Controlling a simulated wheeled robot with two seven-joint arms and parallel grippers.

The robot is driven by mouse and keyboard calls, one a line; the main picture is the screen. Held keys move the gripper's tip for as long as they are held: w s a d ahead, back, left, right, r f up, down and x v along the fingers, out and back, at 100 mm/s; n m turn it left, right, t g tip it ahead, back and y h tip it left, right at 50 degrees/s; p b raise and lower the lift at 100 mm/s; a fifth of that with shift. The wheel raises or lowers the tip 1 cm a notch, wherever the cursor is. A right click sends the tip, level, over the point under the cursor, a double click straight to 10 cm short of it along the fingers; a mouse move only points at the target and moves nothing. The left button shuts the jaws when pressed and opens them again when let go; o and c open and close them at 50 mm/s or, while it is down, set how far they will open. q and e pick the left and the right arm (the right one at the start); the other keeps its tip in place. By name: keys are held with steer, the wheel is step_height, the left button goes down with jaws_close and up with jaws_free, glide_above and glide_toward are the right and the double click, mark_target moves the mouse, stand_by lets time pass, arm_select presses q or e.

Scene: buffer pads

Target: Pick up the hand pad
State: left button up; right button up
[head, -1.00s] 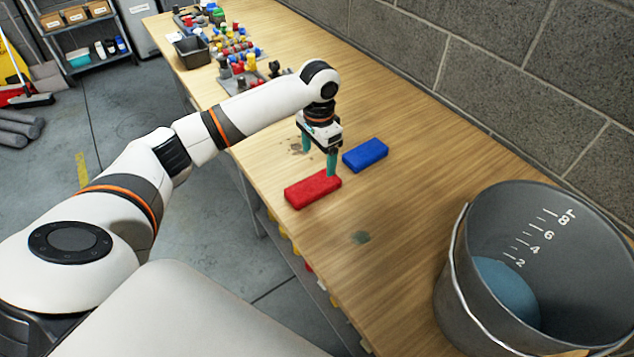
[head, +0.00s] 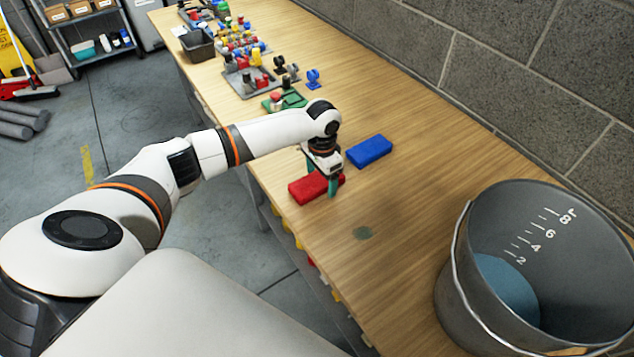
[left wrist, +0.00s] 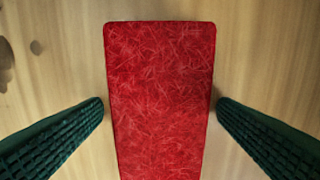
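Two pads lie on the wooden table, a red one (head: 308,189) and a blue one (head: 369,151); I cannot tell from their looks which is the hand pad. My left gripper (head: 325,187) is low over the right end of the red pad. In the left wrist view the red pad (left wrist: 160,95) runs between the two green fingers (left wrist: 160,118), with a narrow gap on each side. The left gripper is open and not touching the pad there. The blue pad lies beyond the gripper, apart from it. My right gripper is not in view.
A grey metal bucket (head: 462,262) with blue liquid inside stands at the right front of the table (head: 415,190). Coloured parts and trays (head: 250,82) crowd the far end. A block wall (head: 480,60) borders the right side. The table between pads and bucket is clear.

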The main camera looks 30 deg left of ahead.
mark_target(321, 178)
arm_select(q)
steer(key=c, duration=1)
step_height(321, 178, up, 10)
steer(key=shift+r, duration=0.1)
